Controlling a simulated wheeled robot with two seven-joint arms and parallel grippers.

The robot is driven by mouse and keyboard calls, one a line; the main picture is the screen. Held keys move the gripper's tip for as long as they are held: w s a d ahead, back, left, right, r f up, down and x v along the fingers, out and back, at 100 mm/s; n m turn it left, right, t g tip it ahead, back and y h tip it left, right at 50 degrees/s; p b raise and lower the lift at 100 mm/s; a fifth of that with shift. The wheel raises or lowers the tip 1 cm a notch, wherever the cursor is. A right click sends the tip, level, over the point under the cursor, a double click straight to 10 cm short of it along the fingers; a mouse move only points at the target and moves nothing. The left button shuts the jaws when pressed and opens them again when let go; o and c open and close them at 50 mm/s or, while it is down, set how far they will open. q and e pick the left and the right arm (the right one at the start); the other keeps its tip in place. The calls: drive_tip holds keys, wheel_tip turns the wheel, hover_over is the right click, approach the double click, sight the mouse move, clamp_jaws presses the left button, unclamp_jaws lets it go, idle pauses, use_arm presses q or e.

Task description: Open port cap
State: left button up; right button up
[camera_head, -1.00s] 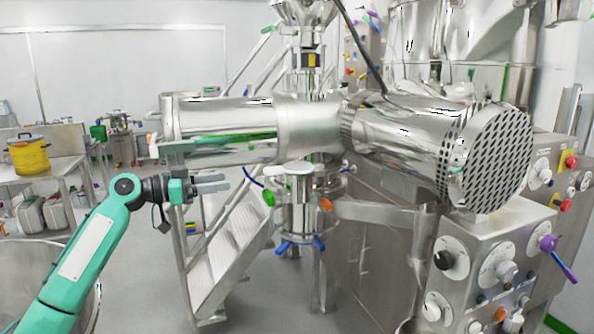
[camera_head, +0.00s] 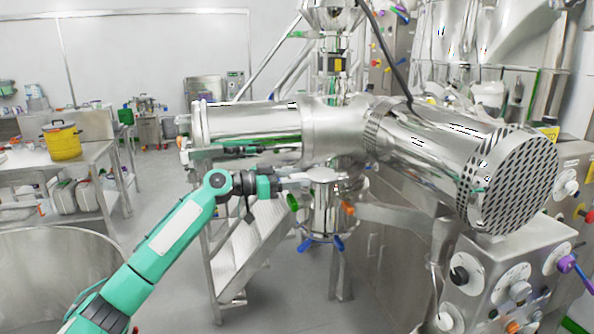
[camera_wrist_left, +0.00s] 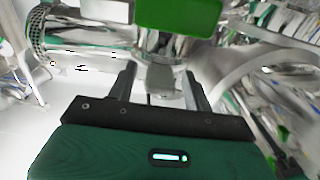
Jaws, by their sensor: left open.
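A round pale metal cap (camera_head: 326,174), probably the port cap, sits on top of a small steel vessel (camera_head: 322,212) below the big horizontal cylinder. My left gripper (camera_head: 308,181) comes in from the left with its fingers level, at the near left edge of this cap. It is open. Whether it touches the cap cannot be told. In the left wrist view the two dark fingers (camera_wrist_left: 160,78) stand apart, with shiny metal showing beyond and between them. A green block (camera_wrist_left: 180,14) shows above them there. My right gripper is out of view.
A green knob (camera_head: 293,201) and an orange knob (camera_head: 347,209) flank the vessel, with blue handles (camera_head: 321,243) below. The steel cylinder (camera_head: 255,121) hangs above my arm. Metal steps (camera_head: 245,255) stand behind it. A control cabinet (camera_head: 510,275) is at right.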

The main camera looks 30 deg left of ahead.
use_arm(q)
drive_tip(key=shift+w+d, duration=0.2)
drive_tip(key=shift+s+a, duration=0.1)
clamp_jaws()
drive_tip(key=shift+r, duration=0.2)
